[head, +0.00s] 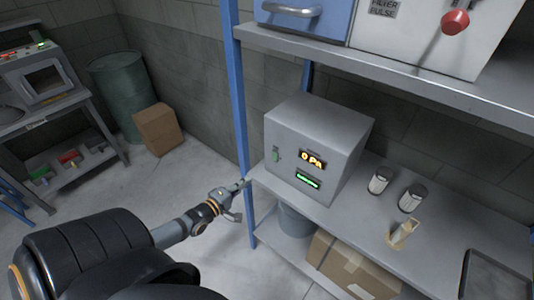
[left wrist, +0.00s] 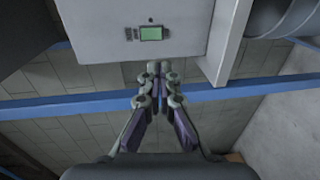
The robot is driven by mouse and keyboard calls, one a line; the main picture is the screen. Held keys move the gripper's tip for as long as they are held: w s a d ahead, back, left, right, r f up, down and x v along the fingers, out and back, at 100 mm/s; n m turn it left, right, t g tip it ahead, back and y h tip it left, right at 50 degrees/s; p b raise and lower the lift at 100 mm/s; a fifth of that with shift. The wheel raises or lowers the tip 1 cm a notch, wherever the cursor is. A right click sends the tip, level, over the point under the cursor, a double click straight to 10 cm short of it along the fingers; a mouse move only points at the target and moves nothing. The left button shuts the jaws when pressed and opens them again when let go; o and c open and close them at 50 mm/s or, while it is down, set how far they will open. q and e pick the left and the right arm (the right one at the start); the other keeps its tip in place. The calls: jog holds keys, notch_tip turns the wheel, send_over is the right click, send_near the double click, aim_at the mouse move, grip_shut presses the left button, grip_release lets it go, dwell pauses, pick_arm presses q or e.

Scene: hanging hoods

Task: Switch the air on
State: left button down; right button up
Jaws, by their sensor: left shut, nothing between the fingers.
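A grey metal box (head: 317,150) stands on the blue-framed shelf in the head view. Its front has a lit orange display (head: 313,160) reading "0 Pa", a green lit strip (head: 308,180) below it, and a small green switch (head: 276,155) at the left. My left gripper (head: 240,185) is shut and empty, left of the box beside the blue post and apart from the switch. In the left wrist view its closed fingertips (left wrist: 158,70) point toward a pale panel (left wrist: 90,28) with a green screen (left wrist: 151,33) and a small dark part beside it. My right gripper is out of view.
The blue post (head: 238,110) stands close to my left gripper. Two jars (head: 379,181) (head: 411,198) and a small tan item (head: 403,235) are right of the box. An upper shelf (head: 380,70) overhangs. A carton (head: 352,267) sits below.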

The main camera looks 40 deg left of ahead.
pick_arm(q)
jog(key=b, duration=0.5)
send_near(274, 160)
jog(key=w+b, duration=0.2)
jog(key=b, duration=0.1)
jog(key=w+b, duration=0.2)
jog(key=b, duration=0.1)
jog(key=w+b, duration=0.3)
jog(key=shift+d+f, duration=0.3)
jog(key=shift+f, duration=0.1)
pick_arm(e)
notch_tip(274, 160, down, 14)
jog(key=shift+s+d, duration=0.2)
pick_arm(q)
jog(key=shift+s, duration=0.1)
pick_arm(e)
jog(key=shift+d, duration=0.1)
